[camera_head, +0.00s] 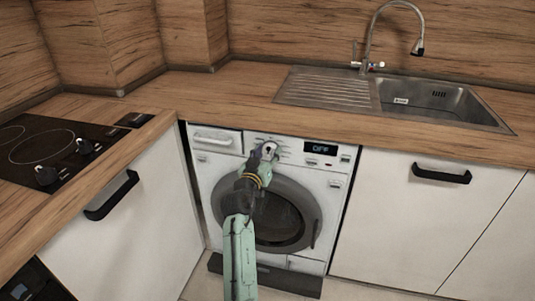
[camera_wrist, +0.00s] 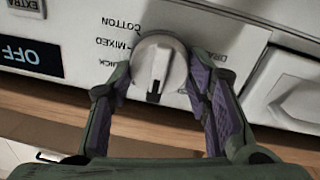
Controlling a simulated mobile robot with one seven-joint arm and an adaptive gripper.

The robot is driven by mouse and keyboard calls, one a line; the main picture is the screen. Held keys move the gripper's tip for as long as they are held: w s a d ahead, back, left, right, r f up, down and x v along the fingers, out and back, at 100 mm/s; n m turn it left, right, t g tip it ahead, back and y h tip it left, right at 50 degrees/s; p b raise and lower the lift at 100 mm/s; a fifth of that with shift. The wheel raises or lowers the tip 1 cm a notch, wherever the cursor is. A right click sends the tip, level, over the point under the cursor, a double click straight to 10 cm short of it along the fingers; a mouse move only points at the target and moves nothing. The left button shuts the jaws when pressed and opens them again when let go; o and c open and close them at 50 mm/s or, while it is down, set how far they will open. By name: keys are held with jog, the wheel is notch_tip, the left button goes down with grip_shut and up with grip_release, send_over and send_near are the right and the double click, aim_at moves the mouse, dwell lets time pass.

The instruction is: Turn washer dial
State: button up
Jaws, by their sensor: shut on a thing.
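The washer (camera_head: 218,172) is a white front-loader with a dark round door, set under the oak counter. Its dial (camera_wrist: 155,64) is round and light grey with a raised grip and a dark mark at its lower edge in the wrist view. In the head view the dial (camera_head: 269,147) is partly hidden by my gripper (camera_head: 266,159). My gripper (camera_wrist: 162,78) is shut on the dial, with one purple-padded finger on each side of it. The display (camera_head: 320,148) reads OFF; it shows upside down in the wrist view (camera_wrist: 30,56).
A cabinet with a black handle (camera_head: 111,195) stands close on the left, below a hob (camera_head: 40,150). Another cabinet (camera_head: 425,205) is on the right, under the sink (camera_head: 440,100). The washer's detergent drawer (camera_head: 213,138) is at its upper left.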

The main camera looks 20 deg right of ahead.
jog(key=shift+n, duration=0.3)
jog(key=n, duration=0.3)
jog(key=shift+a+f+n, duration=0.1)
jog(key=shift+n, duration=0.2)
jog(key=shift+w+f+n+t+p, duration=0.1)
jog(key=shift+n+t+p, duration=0.2)
jog(key=shift+n, duration=2)
jog(key=o, duration=1.2)
jog(key=shift+c, duration=0.2)
